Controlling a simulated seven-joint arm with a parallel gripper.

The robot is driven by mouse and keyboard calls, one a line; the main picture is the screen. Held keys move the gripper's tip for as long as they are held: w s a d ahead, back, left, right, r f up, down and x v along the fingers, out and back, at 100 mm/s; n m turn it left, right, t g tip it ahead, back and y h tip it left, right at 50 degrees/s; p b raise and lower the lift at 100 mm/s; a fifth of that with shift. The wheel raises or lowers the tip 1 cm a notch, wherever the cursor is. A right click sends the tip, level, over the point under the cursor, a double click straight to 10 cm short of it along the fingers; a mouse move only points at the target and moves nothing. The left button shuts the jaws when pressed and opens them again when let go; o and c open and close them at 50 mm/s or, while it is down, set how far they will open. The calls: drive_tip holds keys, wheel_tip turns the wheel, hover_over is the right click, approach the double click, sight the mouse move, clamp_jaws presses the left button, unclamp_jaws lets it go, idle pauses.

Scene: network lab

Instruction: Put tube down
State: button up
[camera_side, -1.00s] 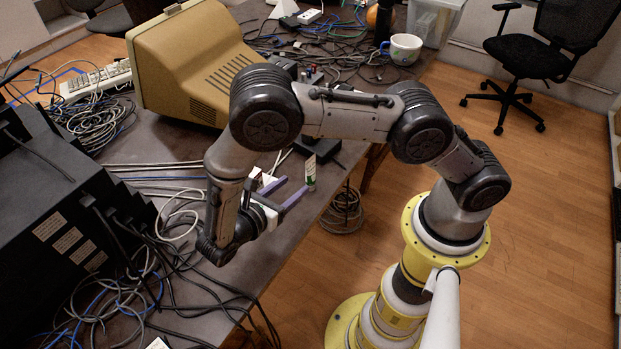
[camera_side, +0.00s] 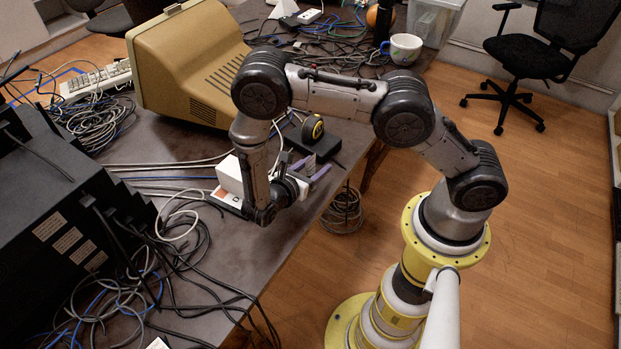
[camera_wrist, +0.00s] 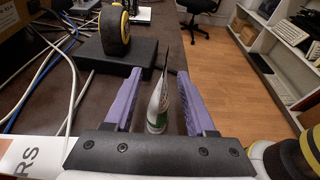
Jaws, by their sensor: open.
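My gripper (camera_wrist: 158,74) is open, with its two purple fingers spread; it also shows in the side view (camera_side: 312,169), low over the table near its right edge. A white tube (camera_wrist: 157,104) with a green band and a dark pointed end is between the fingers in the wrist view. A gap shows on both sides of it. I cannot tell for sure whether its lower end rests on the table. In the side view I cannot make out the tube near my wrist and fingers.
A white box (camera_side: 229,176) sits left of my wrist. Cables (camera_side: 165,168) lie to the left. The table edge drops off close on the right.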

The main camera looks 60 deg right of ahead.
drive_tip(key=shift+d+f, duration=0.1)
drive_tip(key=shift+d, duration=0.3)
clamp_jaws()
idle(0.4)
